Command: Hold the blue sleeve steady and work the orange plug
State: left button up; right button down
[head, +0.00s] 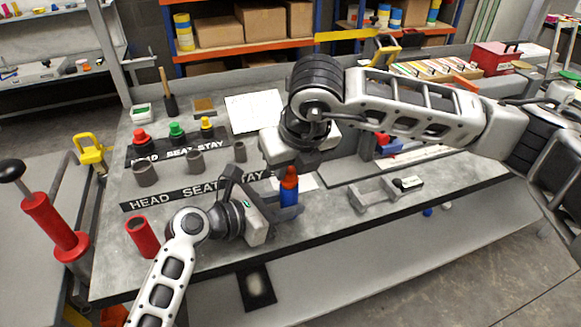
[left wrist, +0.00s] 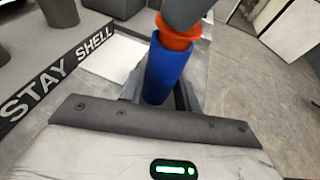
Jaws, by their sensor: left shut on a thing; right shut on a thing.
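The blue sleeve (head: 289,197) stands upright near the front edge of the bench. My left gripper (head: 284,208) is shut on it from the left, low on its body. The sleeve also shows between my left jaws in the left wrist view (left wrist: 165,75). The orange plug (head: 290,179) sits at the sleeve's top, in line with it; how deep it goes is hidden. In the left wrist view the orange plug (left wrist: 177,36) touches the sleeve's mouth, with grey right fingers over its upper end. My right gripper (head: 298,166) is shut on the plug from above.
Behind stand grey cups (head: 195,161) and a rack of red, green and yellow plugs (head: 177,130). A red cylinder (head: 142,236) is at the front left. A grey fixture (head: 385,194) lies to the right. A white sheet (head: 255,110) lies at the back.

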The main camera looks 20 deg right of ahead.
aim_at(290, 171)
pick_arm(q)
jog(key=shift+a+f, duration=0.1)
pick_arm(e)
jog(key=shift+r, duration=0.1)
jog(key=shift+r, duration=2.2)
pick_arm(q)
jog(key=o, duration=0.8)
jog(key=shift+o, duration=0.2)
jog(key=v, duration=1.2)
jog(key=shift+s, duration=0.1)
